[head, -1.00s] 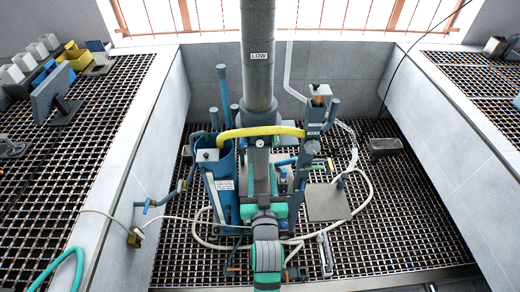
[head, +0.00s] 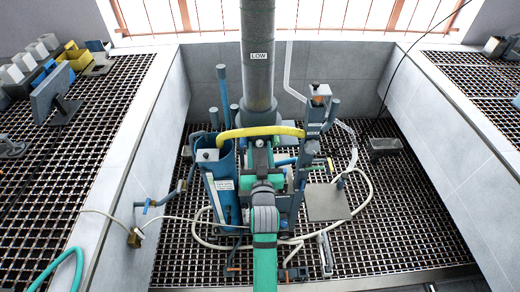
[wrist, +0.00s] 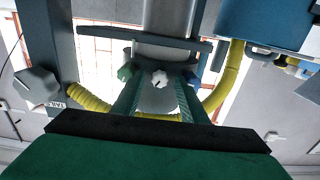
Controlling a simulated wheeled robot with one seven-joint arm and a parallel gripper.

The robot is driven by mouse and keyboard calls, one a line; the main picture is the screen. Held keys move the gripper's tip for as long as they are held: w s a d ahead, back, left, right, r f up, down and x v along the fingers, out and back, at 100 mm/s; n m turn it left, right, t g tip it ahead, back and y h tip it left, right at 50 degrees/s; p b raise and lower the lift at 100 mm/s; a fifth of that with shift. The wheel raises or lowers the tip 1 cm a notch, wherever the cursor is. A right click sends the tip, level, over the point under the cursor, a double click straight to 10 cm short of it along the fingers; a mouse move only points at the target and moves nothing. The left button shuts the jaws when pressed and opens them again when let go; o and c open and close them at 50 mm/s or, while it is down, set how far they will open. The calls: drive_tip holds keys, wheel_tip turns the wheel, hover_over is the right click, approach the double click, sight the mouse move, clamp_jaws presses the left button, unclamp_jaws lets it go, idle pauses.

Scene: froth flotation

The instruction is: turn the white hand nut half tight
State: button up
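The white hand nut (wrist: 160,78) shows in the wrist view as a small lobed knob on a grey rounded plate (wrist: 157,100). My gripper (wrist: 158,80) has two green fingers, one on each side of the nut in the picture, with clear gaps between them and the nut. The gripper is open and holds nothing. I cannot tell how deep the fingertips reach relative to the nut. In the head view my arm covers most of this area, in front of the grey column, and the fingertips and nut cannot be made out clearly.
A yellow hose (head: 262,132) arches across the rig and also shows in the wrist view (wrist: 228,82). A blue tank (head: 224,190) stands left and a dark upright post (head: 309,130) right. A grey plate (head: 327,202) lies lower right. Grey walls flank the pit.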

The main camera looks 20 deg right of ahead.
clamp_jaws()
drive_tip(key=shift+m, duration=0.4)
drive_tip(key=m, duration=0.5)
drive_tip(key=shift+a+m, duration=0.1)
drive_tip(key=shift+m, duration=0.3)
drive_tip(key=m, duration=0.6)
drive_tip(key=shift+a+m, duration=0.1)
drive_tip(key=shift+m, duration=0.2)
drive_tip(key=shift+r, duration=0.1)
drive_tip(key=shift+c, duration=0.3)
unclamp_jaws()
drive_tip(key=shift+o, duration=0.3)
